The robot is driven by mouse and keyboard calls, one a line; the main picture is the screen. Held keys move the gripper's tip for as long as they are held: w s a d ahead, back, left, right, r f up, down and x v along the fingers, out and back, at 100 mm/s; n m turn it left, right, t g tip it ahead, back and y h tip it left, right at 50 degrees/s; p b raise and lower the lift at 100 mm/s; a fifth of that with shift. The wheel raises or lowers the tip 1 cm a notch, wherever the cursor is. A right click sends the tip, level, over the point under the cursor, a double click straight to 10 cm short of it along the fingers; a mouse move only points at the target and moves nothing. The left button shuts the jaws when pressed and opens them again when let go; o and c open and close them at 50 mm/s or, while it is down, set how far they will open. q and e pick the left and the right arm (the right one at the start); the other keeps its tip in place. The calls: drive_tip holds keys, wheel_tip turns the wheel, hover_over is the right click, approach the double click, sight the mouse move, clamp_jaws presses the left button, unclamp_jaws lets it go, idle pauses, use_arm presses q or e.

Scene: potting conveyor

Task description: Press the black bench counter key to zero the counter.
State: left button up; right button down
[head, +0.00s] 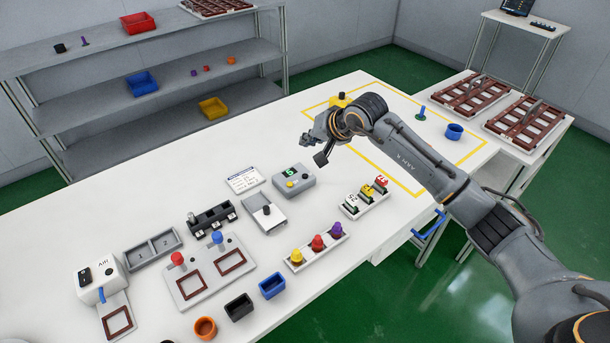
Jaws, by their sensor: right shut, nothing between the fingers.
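The bench counter (294,182) is a grey box on the white table, with a small dark display showing a green digit that looks like 5. A yellow button shows on its top; the black key is too small to make out surely. My right gripper (313,149) is shut and empty. It is above the table, just behind and to the right of the counter in the picture, apart from it. My left gripper is out of view.
A white label card (243,179) lies left of the counter, and a grey dispenser (265,213) stands in front. A tray of numbered tags (365,199) is to the right.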

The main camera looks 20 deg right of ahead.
drive_tip(key=shift+f, duration=0.1)
drive_tip(key=b, duration=0.4)
hover_over(307, 177)
wheel_tip(307, 177, down, 8)
drive_tip(key=shift+d+r, duration=0.1)
drive_tip(key=shift+r, duration=0.1)
drive_tip(key=shift+f+b, duration=0.35)
drive_tip(key=shift+f, duration=0.2)
drive_tip(key=shift+r, duration=0.1)
idle(0.8)
drive_tip(key=shift+f+b, duration=0.45)
drive_tip(key=shift+b, duration=0.15)
